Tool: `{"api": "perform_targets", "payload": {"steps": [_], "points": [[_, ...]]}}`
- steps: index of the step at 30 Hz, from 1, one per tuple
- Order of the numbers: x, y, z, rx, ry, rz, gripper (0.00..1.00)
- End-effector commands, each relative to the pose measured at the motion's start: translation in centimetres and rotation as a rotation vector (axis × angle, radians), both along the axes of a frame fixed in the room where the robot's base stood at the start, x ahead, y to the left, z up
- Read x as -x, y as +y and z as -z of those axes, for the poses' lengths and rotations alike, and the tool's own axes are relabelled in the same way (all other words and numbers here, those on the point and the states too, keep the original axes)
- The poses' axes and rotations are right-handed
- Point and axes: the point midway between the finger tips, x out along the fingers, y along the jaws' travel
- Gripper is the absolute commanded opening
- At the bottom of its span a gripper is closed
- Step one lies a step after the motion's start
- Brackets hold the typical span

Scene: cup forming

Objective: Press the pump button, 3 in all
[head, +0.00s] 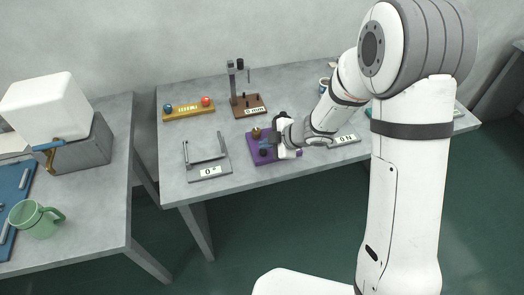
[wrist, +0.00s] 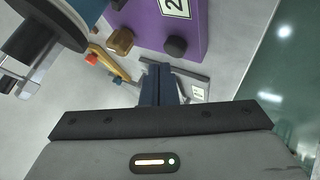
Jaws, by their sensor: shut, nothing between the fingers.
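A purple block (head: 256,158) stands near the front edge of the middle table, with a brass knob (head: 256,133) and a black round button (head: 263,152) on it. Which part is the pump button is not labelled. In the wrist view the purple block (wrist: 150,22) has a white label with a figure 2, the black button (wrist: 175,46) and the brass knob (wrist: 121,41). My gripper (wrist: 160,70) is shut and empty, its fingertips appearing just below the black button in that view. Contact with the button cannot be told. In the head view my wrist hides part of the block.
A 0° stand (head: 208,172) is left of the block and a 0 N plate (head: 345,139) right of it. Behind are a 0 mm stand (head: 250,111) and a yellow bar (head: 188,114) with red and blue balls.

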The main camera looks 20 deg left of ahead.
Motion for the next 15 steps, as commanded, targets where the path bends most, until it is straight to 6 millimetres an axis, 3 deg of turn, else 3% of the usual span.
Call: {"api": "perform_targets", "payload": {"steps": [15], "points": [[-0.11, -0.01, 0.84, 0.000, 0.000, 0.000, 0.00]]}}
